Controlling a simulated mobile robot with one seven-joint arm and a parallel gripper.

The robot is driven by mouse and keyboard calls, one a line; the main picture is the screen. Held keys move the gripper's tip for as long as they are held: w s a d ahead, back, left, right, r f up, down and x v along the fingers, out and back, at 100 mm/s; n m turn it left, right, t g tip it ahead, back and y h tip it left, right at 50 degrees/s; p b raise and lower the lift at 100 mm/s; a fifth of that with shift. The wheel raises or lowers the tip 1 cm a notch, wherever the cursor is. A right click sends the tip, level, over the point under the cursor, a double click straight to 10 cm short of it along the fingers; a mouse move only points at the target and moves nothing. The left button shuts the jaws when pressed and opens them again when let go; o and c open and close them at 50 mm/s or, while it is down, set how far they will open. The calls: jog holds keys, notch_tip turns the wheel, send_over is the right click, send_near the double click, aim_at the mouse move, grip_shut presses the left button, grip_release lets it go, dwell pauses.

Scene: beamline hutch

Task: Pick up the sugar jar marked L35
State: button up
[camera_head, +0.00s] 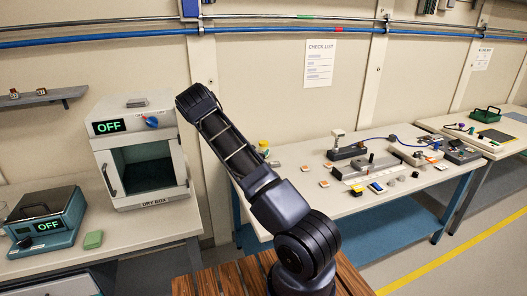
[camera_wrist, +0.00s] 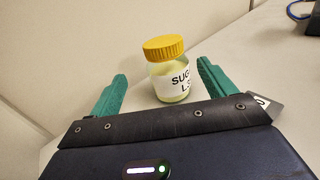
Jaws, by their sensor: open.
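The sugar jar (camera_wrist: 172,82) is a small clear jar with a yellow lid and a white label that reads "SUG" and "L3", the rest being cut off from view. It stands on the table in the wrist view. My gripper (camera_wrist: 167,85) is open, with one green finger on each side of the jar's picture position; the jar appears ahead of and between the fingers, and I see no contact. In the head view, the jar's yellow lid (camera_head: 263,144) shows just right of my arm at the table's left part, and my gripper is hidden behind the arm.
The work table (camera_head: 290,160) holds small square pieces and grey instruments (camera_head: 365,167) further right. A dry box (camera_head: 140,150) marked OFF stands on the left bench, beside a teal device (camera_head: 45,220) and a green block (camera_head: 93,240). The wall is close behind the jar.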

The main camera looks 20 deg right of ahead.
aim_at(260, 148)
jog(key=x, duration=0.3)
jog(key=shift+w+d, duration=0.1)
jog(key=shift+s+d+r+x, duration=0.1)
jog(key=shift+x, duration=0.75)
jog(key=shift+s+d+r+x, duration=0.1)
jog(key=shift+x, duration=0.75)
jog(key=shift+s+d+x, duration=0.1)
jog(key=shift+d+x, duration=0.05)
jog(key=shift+x, duration=0.75)
jog(key=shift+a, duration=0.1)
jog(key=shift+c, duration=0.2)
jog(key=c, duration=1.1)
jog(key=shift+c, duration=0.8)
jog(key=shift+r, duration=0.1)
